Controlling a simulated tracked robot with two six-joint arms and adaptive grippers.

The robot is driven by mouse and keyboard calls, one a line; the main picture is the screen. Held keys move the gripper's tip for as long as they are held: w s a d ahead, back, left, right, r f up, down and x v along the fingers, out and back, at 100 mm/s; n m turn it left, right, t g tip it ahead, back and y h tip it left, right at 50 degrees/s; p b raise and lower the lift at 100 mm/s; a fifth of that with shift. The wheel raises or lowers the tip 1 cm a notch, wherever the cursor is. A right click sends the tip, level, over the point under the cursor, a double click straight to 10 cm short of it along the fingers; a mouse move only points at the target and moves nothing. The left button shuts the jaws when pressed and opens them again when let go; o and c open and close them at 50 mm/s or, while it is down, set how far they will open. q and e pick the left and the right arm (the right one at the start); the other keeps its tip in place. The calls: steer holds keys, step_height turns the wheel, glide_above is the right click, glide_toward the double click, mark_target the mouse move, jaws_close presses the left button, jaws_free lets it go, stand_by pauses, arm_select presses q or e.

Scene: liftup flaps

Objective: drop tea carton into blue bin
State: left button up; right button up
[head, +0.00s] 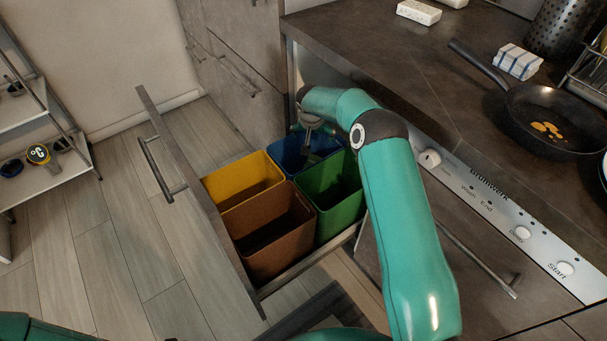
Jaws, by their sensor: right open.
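The blue bin (289,154) stands at the back of a pulled-out drawer, beside the yellow bin (243,178) and the green bin (333,192). My right gripper (309,134) is over the blue bin, pointing down and open. My own wrist and the shadow partly hide it, and the bin's floor is too dark to make out. I cannot see a tea carton in this view. Only a bit of my left arm shows at the bottom left corner; its gripper is out of the picture.
A brown bin (268,235) fills the drawer's front corner. The drawer front (190,190) with its handle juts over the floor. A frying pan (550,115), a folded striped cloth (518,62) and a pale block (418,12) lie on the dark worktop (440,70). Shelves stand left.

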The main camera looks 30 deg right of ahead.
steer(key=v, duration=1.2)
steer(key=shift+f, duration=0.1)
